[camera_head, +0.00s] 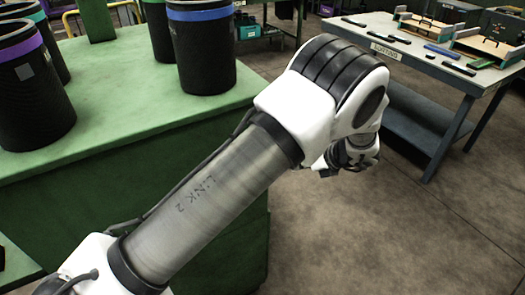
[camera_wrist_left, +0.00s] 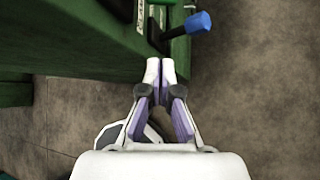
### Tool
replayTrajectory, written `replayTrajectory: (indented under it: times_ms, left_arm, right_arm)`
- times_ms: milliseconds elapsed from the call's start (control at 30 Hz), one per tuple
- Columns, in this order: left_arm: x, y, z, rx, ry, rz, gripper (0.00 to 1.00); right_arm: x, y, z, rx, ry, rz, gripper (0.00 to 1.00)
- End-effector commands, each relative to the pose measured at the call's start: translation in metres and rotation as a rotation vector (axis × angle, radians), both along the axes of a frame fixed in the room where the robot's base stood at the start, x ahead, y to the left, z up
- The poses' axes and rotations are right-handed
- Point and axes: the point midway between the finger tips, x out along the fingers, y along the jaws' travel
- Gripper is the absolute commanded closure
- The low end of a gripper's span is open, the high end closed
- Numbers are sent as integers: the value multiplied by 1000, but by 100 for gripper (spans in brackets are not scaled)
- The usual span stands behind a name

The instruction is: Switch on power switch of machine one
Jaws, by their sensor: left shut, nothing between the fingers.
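A blue-capped lever (camera_wrist_left: 198,22) sticks out to the right from a green machine body (camera_wrist_left: 85,50) in the left wrist view; I cannot tell whether it is the power switch. My left gripper (camera_wrist_left: 160,68) is shut and empty, its fingertips just below the green edge in the picture and apart from the lever. In the head view my left arm reaches across the middle, and its fingers are hidden behind the wrist. The green machine or bench (camera_head: 115,90) fills the left there, with no readable switch or machine label. My right gripper is in neither view.
Black drums with a purple band (camera_head: 34,95) and a blue band (camera_head: 205,55) stand on the green top. A work table (camera_head: 400,45) with trays and small parts is at the upper right. Open concrete floor (camera_head: 400,230) lies right of the arm.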

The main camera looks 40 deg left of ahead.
Motion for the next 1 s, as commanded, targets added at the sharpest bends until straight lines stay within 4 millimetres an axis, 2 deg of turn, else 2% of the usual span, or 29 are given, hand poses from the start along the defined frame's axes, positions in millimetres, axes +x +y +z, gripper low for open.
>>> replayTrajectory:
  times_ms: [267,433,867,1000]
  left_arm:
    - [0,0,0,1,1,-2,100]
    - [0,8,-7,0,5,-2,100]
    - [3,72,-66,0,5,1,100]
    - [15,80,-45,1,-2,-2,100]
  right_arm:
    - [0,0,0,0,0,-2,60]
    - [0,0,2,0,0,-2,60]
    - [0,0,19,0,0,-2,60]
    - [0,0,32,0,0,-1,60]
